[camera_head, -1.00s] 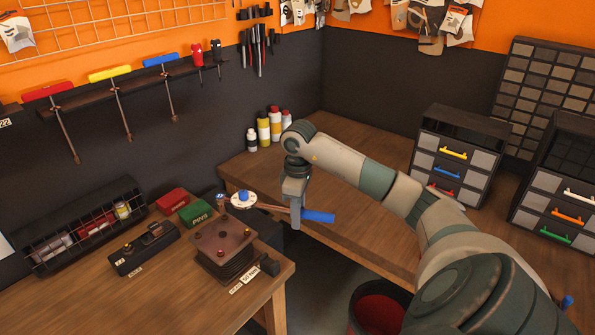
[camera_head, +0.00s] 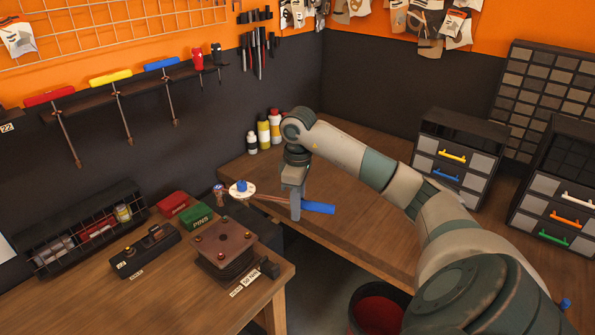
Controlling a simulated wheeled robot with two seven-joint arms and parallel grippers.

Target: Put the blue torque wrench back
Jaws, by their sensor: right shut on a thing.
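The blue torque wrench (camera_head: 318,207) has a blue grip at its right end and a thin brownish shaft running left. A pale disc with a blue knob (camera_head: 242,188) shows at the shaft's left end and seems to be part of it. My right gripper (camera_head: 296,206) points down and is shut on the wrench beside the blue grip; its fingertips partly hide the shaft. The wrench lies roughly level in the picture, near the gap between the two benches. I cannot tell its exact height. My left gripper is not in view.
A wall rack (camera_head: 92,95) holds red, yellow and blue T-handled tools. The near bench (camera_head: 185,290) carries a brown block (camera_head: 223,250), a green box (camera_head: 196,216) and a wire basket (camera_head: 80,232). Bottles (camera_head: 263,132) and drawer cabinets (camera_head: 452,170) stand on the other bench. A red bin (camera_head: 378,308) is below.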

